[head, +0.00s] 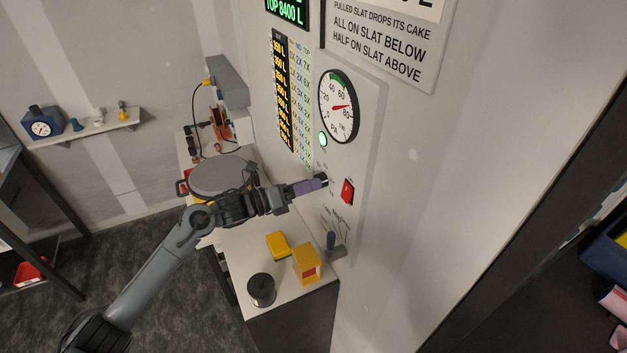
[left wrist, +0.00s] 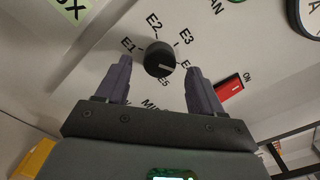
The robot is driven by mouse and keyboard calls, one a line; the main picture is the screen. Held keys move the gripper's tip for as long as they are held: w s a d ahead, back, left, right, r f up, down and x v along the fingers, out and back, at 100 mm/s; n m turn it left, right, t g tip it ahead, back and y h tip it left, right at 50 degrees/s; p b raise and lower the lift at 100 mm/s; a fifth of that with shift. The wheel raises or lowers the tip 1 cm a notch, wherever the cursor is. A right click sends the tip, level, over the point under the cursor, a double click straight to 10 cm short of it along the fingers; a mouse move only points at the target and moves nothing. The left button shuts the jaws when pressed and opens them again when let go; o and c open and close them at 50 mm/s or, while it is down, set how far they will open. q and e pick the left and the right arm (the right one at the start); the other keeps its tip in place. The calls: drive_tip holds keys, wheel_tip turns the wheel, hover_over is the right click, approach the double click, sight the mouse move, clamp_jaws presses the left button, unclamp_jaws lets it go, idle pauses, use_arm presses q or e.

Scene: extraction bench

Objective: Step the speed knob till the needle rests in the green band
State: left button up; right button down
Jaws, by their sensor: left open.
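The round gauge (head: 352,125) is on the wall panel. Its red needle (head: 341,107) points right, between the 60 and 80 marks, clockwise of the green band (head: 338,78) at the top of the dial. The black speed knob (left wrist: 160,58) shows in the left wrist view, ringed by labels E1, E2, E3 and more. A pale mark on it points right, toward a label partly hidden by a finger. My left gripper (head: 322,182) is at the panel below the gauge. Its fingers are open, one on each side of the knob; contact is unclear. My right gripper is not in view.
A red switch (head: 347,191) marked ON sits right of the knob. A green lamp (head: 323,139) is lit below the gauge. Below, the bench holds a yellow box (head: 306,265), a yellow block (head: 278,245) and a dark cylinder (head: 261,289).

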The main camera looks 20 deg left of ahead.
use_arm(q)
drive_tip(key=shift+x, duration=1.2)
drive_tip(key=c, duration=1.1)
drive_tip(key=shift+o, duration=0.2)
drive_tip(key=shift+n, duration=0.4)
drive_tip(key=shift+r+n+b, duration=0.1)
drive_tip(key=shift+n+b, duration=0.4)
drive_tip(key=shift+n, duration=5)
